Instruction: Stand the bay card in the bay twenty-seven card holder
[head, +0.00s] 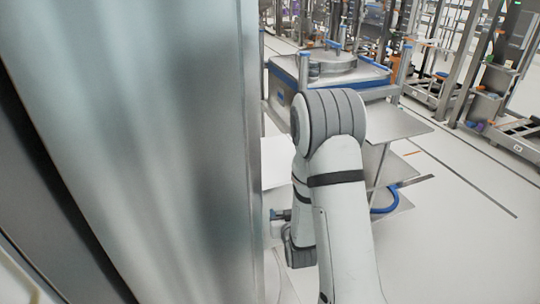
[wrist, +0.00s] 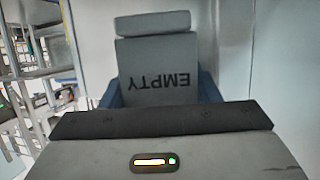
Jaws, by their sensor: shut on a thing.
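The grey bay card (wrist: 158,62) is in my gripper (wrist: 160,92), in the middle of the wrist view. It bears the dark word EMPTY, which reads upside down here. A paler, wider strip (wrist: 157,23) shows along the card's far end. Blue parts show on both sides of the card's near end. In the head view my arm hangs down beside a large metal panel, with its wrist low and partly behind the arm; the card cannot be made out there. I cannot pick out the bay twenty-seven card holder in either view.
The tall metal panel (head: 160,140) fills the left of the head view, close to my arm. A metal cart (head: 405,122) with shelves and a blue-edged top stands behind the arm. Racks (head: 485,75) line the far right. Pale open floor (head: 450,235) lies at right.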

